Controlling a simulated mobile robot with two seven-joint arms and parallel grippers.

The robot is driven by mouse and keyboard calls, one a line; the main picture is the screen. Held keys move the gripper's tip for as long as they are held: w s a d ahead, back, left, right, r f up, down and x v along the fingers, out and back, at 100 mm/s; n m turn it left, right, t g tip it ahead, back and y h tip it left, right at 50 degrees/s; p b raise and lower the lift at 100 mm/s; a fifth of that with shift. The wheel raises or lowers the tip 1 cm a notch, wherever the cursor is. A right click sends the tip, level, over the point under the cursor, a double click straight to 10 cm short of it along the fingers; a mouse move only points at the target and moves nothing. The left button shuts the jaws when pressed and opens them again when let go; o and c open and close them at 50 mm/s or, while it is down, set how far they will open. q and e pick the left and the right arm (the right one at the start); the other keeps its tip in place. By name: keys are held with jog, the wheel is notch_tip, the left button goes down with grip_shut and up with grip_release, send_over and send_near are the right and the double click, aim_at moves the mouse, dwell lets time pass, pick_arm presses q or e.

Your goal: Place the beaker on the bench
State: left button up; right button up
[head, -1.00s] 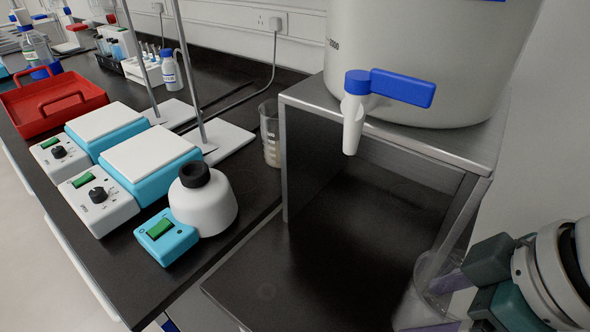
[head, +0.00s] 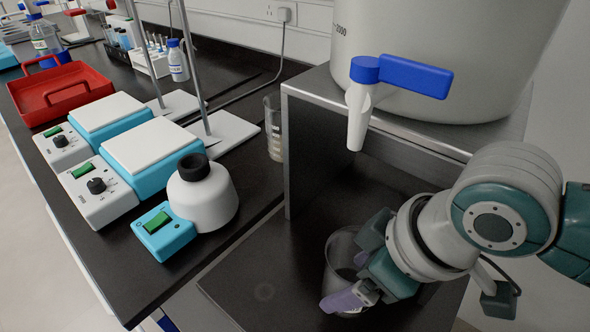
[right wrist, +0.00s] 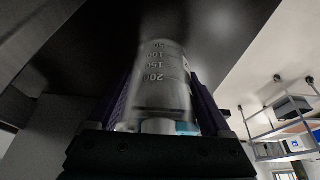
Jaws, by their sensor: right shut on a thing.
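A clear beaker (head: 341,248) is held in my right gripper (head: 352,281), under the tap at the stand's open front. The gripper's purple fingers are shut on its sides. In the right wrist view the beaker (right wrist: 160,88) shows graduation marks between the fingers of my right gripper (right wrist: 160,100). The beaker looks roughly upright in the head view; whether its base touches the dark surface, I cannot tell. The black bench (head: 258,178) runs off to the left. My left gripper is not in view.
A metal stand (head: 310,150) carries a large vessel (head: 440,50) with a blue-handled tap (head: 362,100). A second beaker (head: 273,135) stands beside it. A stirrer with a white flask-shaped top (head: 205,200), hotplates (head: 155,150) and a red tray (head: 60,90) occupy the bench.

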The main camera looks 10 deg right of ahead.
aim_at(352, 253)
jog(key=w+a, duration=0.2)
jog(key=shift+w+a+f+b, duration=0.1)
jog(key=shift+w+f+b, duration=0.2)
jog(key=shift+w+f, duration=0.1)
jog(key=shift+f, duration=0.3)
jog(key=shift+f, duration=0.1)
jog(key=o, duration=1.2)
jog(key=p+v, duration=0.2)
jog(key=v, duration=0.4)
jog(key=shift+s+r, duration=0.15)
jog(key=shift+r, duration=0.1)
jog(key=shift+s+d+r, duration=0.2)
jog(key=shift+d+r, duration=0.05)
jog(key=shift+r, duration=0.25)
